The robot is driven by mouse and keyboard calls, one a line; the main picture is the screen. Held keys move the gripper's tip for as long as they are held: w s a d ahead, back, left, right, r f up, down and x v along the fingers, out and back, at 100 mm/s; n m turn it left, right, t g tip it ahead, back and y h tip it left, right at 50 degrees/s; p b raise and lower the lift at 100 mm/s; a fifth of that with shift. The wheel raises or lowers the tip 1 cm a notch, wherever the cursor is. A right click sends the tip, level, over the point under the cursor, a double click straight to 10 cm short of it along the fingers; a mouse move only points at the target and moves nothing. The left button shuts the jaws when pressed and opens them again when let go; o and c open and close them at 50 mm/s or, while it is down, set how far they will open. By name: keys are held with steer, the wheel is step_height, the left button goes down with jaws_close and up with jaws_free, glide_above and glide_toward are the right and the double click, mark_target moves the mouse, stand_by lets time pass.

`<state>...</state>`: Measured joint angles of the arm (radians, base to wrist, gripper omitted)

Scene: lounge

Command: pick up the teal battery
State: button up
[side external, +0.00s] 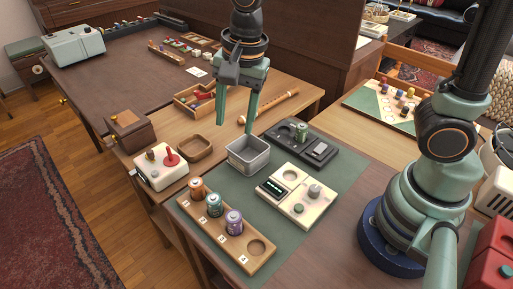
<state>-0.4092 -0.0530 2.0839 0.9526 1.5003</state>
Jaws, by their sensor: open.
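A teal battery (214,204) stands upright in the wooden holder (253,263), between a copper-orange battery (197,188) and a purple battery (234,221). The hole at the holder's near right end is empty. A green battery-like cylinder (302,131) stands in a dark tray (324,151) farther back. My gripper (235,127) is open and empty, pointing down with its fingers apart. In the picture it is above and behind a grey metal bin (248,156), up and to the right of the teal battery, and apart from it.
A cream device (298,196) with a display and knobs stands right of the holder. A wooden tray (196,99) lies behind. The green mat (225,180) has bare room between holder and bin.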

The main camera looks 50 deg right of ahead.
mark_target(214, 197)
steer(key=a+f+m+g, duration=0.2)
steer(key=a+f+m, duration=0.4)
steer(key=a, duration=0.2)
steer(key=shift+h, duration=0.4)
steer(key=f, duration=1.1)
steer(key=shift+s+f, duration=0.25)
steer(key=shift+f, duration=0.1)
jaws_close()
